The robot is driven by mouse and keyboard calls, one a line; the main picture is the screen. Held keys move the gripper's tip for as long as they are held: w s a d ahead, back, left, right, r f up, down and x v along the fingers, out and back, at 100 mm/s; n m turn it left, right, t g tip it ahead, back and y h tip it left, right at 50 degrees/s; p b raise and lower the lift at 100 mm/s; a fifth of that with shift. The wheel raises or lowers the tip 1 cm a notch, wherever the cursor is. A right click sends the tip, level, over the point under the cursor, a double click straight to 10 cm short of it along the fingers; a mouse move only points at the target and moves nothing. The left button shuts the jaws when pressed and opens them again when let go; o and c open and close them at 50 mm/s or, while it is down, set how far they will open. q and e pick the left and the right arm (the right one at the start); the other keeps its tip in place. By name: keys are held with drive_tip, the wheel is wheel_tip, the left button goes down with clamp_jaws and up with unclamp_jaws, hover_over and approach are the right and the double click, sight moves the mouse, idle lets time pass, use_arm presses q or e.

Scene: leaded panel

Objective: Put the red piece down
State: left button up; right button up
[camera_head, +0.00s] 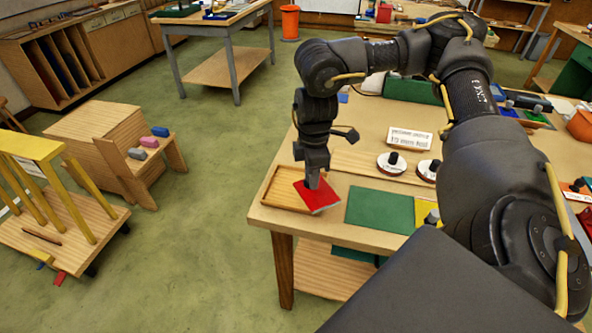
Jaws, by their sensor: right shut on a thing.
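The red piece (317,197) is a flat, four-sided red pane with a pale front edge. It is at the near left corner of the workbench, over or on the right part of a shallow wooden tray (272,196). I cannot tell whether it touches the tray. My right gripper (313,183) points straight down and is shut on the red piece from above. The fingertips are small and partly merge with the piece. My left gripper is not in view.
A green sheet (379,209) lies just right of the tray on the workbench (342,231). Two white discs with black knobs (391,163) and a white label card (404,138) stand behind it. A yellow rack (38,160) and a wooden bench (108,140) stand on the floor at left.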

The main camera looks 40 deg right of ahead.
drive_tip(key=s+d+r+n+p, duration=0.1)
drive_tip(key=s+d+r+n, duration=0.25)
drive_tip(key=d+n, duration=0.2)
drive_tip(key=shift+m, duration=0.25)
drive_tip(key=w+a+f, duration=0.1)
drive_tip(key=w+f, duration=0.2)
drive_tip(key=w, duration=0.1)
drive_tip(key=w+a+f, duration=0.1)
drive_tip(key=w+f, duration=0.2)
drive_tip(key=w, duration=0.2)
drive_tip(key=w+a+f, duration=0.2)
drive_tip(key=w+f, duration=0.1)
drive_tip(key=w, duration=0.1)
drive_tip(key=shift+w+f, duration=0.15)
drive_tip(key=shift+w, duration=0.25)
wheel_tip(320, 180, down, 3)
drive_tip(key=shift+w+a+r, duration=0.1)
drive_tip(key=shift+w+r, duration=0.05)
drive_tip(key=shift+r, duration=0.05)
drive_tip(key=shift+w+f, duration=0.1)
drive_tip(key=shift+f, duration=0.5)
